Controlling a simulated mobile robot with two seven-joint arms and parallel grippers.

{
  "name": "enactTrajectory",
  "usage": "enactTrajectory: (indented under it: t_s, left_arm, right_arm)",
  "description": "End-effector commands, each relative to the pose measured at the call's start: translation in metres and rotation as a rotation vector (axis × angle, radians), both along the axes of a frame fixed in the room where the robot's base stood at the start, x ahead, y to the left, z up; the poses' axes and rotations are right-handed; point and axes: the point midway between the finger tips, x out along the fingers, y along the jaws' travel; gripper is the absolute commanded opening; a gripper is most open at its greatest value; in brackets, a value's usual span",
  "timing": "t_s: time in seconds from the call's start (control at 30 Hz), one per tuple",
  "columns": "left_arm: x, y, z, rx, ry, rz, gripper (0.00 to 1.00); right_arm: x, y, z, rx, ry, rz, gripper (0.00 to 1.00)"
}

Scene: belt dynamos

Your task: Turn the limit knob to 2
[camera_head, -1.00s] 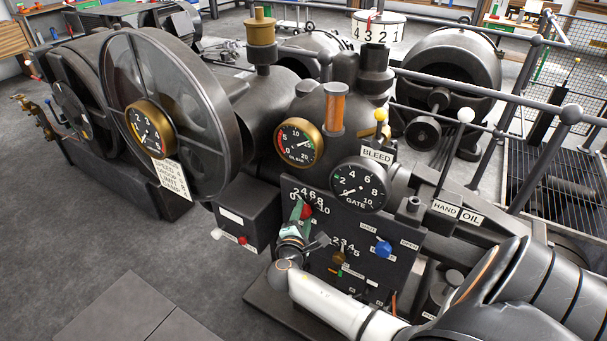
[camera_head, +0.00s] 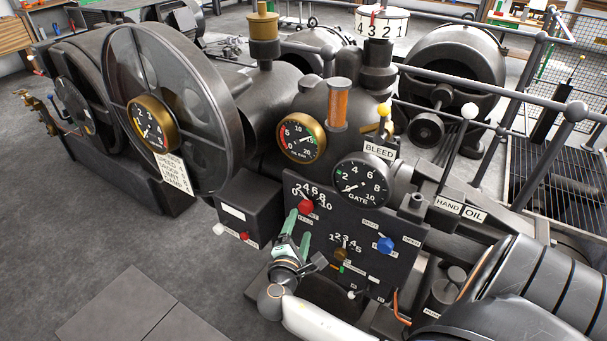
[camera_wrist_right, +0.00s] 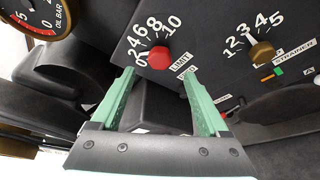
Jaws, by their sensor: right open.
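The limit knob (camera_head: 306,207) is a red round knob on the dark panel (camera_head: 330,236), with a 0 to 10 scale arched above it. In the right wrist view the limit knob (camera_wrist_right: 159,57) sits above its LIMIT label. My right gripper (camera_head: 297,231) has green fingers and is open and empty, just in front of and below the knob. In the right wrist view the gripper (camera_wrist_right: 158,74) has a finger on each side of the knob's line, with the knob beyond the tips. My left gripper is not in view.
A brass strainer knob (camera_head: 341,254) and a blue knob (camera_head: 385,245) sit to the right on the same panel. A dark box (camera_head: 243,207) with a small lever stands left of it. Gauges and a yellow bleed handle (camera_head: 384,110) are above. Floor at lower left is clear.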

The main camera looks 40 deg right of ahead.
Motion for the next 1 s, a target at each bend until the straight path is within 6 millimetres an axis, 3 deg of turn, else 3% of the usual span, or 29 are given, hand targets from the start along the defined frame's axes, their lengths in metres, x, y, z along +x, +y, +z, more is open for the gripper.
enactTrajectory:
  t_s: [0.1, 0.3, 1.0]
  left_arm:
    - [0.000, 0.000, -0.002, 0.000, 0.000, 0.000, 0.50]
    - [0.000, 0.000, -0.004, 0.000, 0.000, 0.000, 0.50]
    - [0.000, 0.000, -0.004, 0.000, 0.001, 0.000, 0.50]
  right_arm:
    - [-0.014, 0.019, 0.003, 0.002, 0.001, 0.000, 0.78]
    - [-0.026, 0.035, 0.008, -0.001, 0.001, -0.001, 0.78]
    - [-0.029, 0.039, 0.004, 0.021, 0.003, 0.009, 0.78]
